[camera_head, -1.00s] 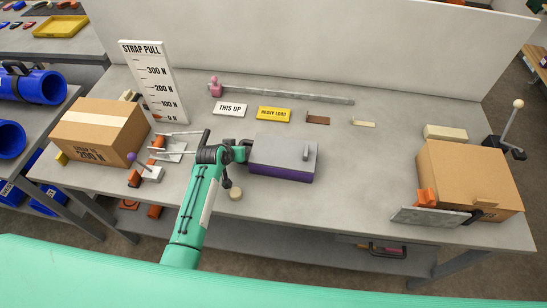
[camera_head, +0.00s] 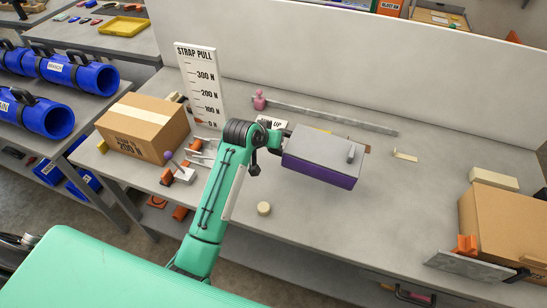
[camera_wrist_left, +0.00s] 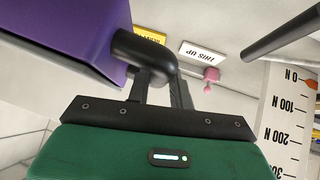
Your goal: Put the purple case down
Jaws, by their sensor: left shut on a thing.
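The purple case (camera_head: 322,158) has a grey lid and purple sides. It is at the middle of the head view and appears held above the bench (camera_head: 330,225), covering part of the signs behind it. My left gripper (camera_head: 281,134) is at the case's left end, shut on its handle. In the left wrist view the purple side (camera_wrist_left: 65,35) fills the upper left, and the black handle (camera_wrist_left: 145,52) lies at the jaws (camera_wrist_left: 158,88). The case's underside is hidden. My right gripper is not in view.
A strap pull board (camera_head: 200,85) and a cardboard box (camera_head: 143,127) stand left; another box (camera_head: 508,232) stands right. A metal bar (camera_head: 330,115) lies behind the case. A round disc (camera_head: 264,208) lies in front. Bench between disc and right box is clear.

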